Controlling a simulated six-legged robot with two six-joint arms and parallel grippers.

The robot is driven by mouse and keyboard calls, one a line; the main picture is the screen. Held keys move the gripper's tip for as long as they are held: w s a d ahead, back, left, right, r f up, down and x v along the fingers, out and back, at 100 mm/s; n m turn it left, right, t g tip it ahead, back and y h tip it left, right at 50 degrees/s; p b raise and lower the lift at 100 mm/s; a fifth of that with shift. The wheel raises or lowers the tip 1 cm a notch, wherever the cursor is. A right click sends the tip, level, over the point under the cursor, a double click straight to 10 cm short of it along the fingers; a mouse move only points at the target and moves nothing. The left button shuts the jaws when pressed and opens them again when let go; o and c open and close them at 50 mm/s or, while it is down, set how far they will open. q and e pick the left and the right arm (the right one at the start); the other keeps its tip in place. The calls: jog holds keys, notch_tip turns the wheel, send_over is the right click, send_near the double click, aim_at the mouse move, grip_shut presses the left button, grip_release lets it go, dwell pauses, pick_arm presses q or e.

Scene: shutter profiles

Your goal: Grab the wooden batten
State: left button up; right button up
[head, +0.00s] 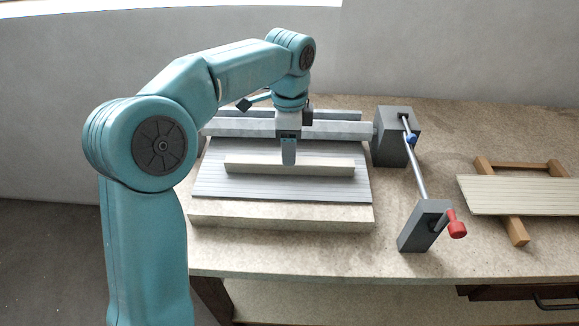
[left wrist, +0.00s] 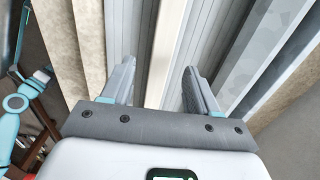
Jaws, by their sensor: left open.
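The wooden batten (head: 320,168) is a pale beige bar. It lies lengthwise on the grey ribbed shutter profiles (head: 230,186) in front of the grey rail. My left gripper (head: 289,157) points down over the middle of the batten and hides part of it. In the left wrist view, the open left gripper (left wrist: 158,78) has one finger on each side of a pale strip, the batten (left wrist: 168,35). I cannot tell whether the fingers touch it. My right gripper is not in view.
A grey rail (head: 345,131) runs behind the batten to a dark grey block (head: 396,140). A metal rod leads to a front block with a red knob (head: 457,224). A slatted panel (head: 520,196) rests on a wooden frame (head: 516,229) at the right.

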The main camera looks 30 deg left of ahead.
pick_arm(q)
notch_tip(320, 180, down, 6)
jog(key=shift+w+a+r, duration=0.1)
jog(key=shift+r, duration=0.2)
grip_shut()
